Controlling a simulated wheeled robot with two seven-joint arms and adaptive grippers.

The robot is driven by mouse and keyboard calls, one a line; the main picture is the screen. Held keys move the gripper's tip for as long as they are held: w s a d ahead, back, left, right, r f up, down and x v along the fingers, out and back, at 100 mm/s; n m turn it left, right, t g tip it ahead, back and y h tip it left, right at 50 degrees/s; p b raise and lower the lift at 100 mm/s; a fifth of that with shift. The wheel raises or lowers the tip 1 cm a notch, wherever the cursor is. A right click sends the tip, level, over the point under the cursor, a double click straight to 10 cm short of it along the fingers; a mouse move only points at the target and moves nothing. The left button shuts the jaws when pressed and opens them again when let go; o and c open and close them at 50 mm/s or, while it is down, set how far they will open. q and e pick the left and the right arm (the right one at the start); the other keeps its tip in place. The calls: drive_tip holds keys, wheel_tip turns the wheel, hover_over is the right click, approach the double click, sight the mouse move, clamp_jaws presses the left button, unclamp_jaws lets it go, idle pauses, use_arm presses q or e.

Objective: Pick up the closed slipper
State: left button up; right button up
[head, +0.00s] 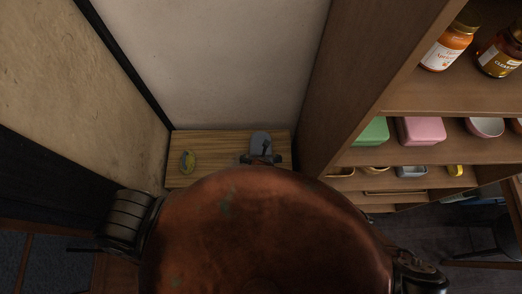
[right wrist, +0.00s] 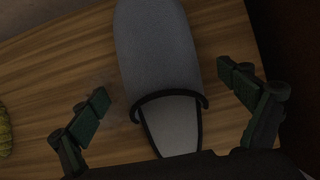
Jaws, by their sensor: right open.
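The closed slipper (right wrist: 158,45) is grey with dark trim and a closed toe. It lies on a wooden surface, with its toe away from me and its paler insole toward the bottom of the right wrist view. In the head view the slipper (head: 261,142) is near the back right of the wooden top. My right gripper (right wrist: 168,98) is open, with one finger on each side of the slipper and a visible gap to both. The slipper's heel end is hidden by the gripper's body. My left gripper is out of view.
A yellow-green object (head: 187,162) lies on the left of the wooden top (head: 215,145); its edge shows in the right wrist view (right wrist: 4,132). Walls stand behind and left. A brown shelf unit (head: 345,100) with jars, boxes and bowls stands close on the right.

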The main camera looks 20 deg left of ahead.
drive_tip(key=shift+x, duration=0.85)
drive_tip(key=c, duration=1.3)
